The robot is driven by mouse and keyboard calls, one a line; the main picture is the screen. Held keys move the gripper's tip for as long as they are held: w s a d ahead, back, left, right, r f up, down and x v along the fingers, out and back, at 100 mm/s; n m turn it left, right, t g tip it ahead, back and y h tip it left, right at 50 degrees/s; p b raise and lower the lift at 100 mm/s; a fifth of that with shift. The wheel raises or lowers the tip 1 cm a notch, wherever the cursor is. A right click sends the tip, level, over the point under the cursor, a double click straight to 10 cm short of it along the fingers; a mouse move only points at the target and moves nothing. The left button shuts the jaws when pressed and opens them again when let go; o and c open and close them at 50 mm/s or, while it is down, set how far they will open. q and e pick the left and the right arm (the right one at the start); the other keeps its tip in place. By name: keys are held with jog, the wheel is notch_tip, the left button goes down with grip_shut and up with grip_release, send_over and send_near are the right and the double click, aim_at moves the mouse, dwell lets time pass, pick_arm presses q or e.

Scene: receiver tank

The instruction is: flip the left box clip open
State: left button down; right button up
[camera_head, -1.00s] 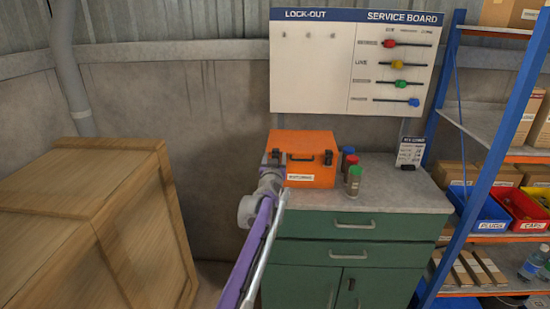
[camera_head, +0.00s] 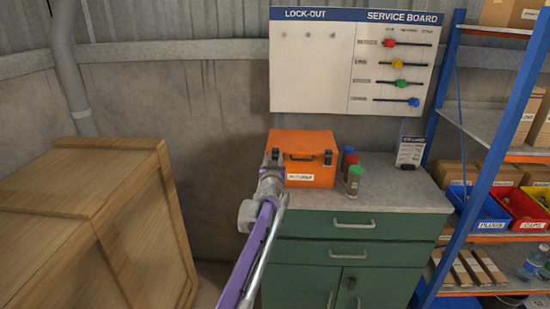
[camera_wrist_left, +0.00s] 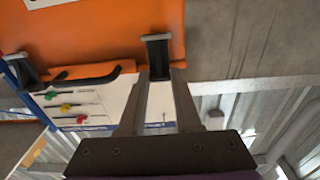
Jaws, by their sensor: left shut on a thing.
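The orange box (camera_head: 312,172) sits on the green cabinet, with its lid closed. Its black carry handle (camera_head: 300,156) and right clip (camera_head: 328,158) show on the front. The left clip (camera_wrist_left: 157,42) is a black piece on the orange front in the left wrist view. In the head view my gripper mostly hides it. My left gripper (camera_wrist_left: 160,78) is shut on the left clip, its two fingers close together at it. The gripper also shows at the box's left front corner in the head view (camera_head: 271,166). My right gripper is in neither view.
The green cabinet (camera_head: 345,250) has a grey top, with small capped jars (camera_head: 354,182) right of the box. A wooden crate (camera_head: 80,225) stands left. Blue shelving (camera_head: 490,150) stands right, and a lock-out board (camera_head: 310,70) hangs behind.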

aim_at(275, 158)
pick_arm(q)
jog(key=shift+s+f+t, duration=0.3)
jog(key=shift+t, duration=0.5)
jog(key=shift+s+f+t, duration=0.2)
jog(key=shift+f+t, duration=0.1)
jog(key=shift+t, duration=0.5)
jog(key=shift+s+f+t, duration=0.25)
jog(key=shift+f+t, duration=0.05)
jog(key=shift+t, duration=0.5)
jog(key=shift+s+f+t, duration=0.2)
jog(key=shift+f+t, duration=0.1)
jog(key=shift+t, duration=0.5)
jog(key=c, duration=0.6)
grip_release()
jog(key=shift+s, duration=0.1)
jog(key=b+v, duration=0.1)
jog(key=v, duration=0.9)
jog(key=shift+s+f+b, duration=0.25)
jog(key=shift+f+b, duration=0.05)
jog(key=shift+b, duration=0.1)
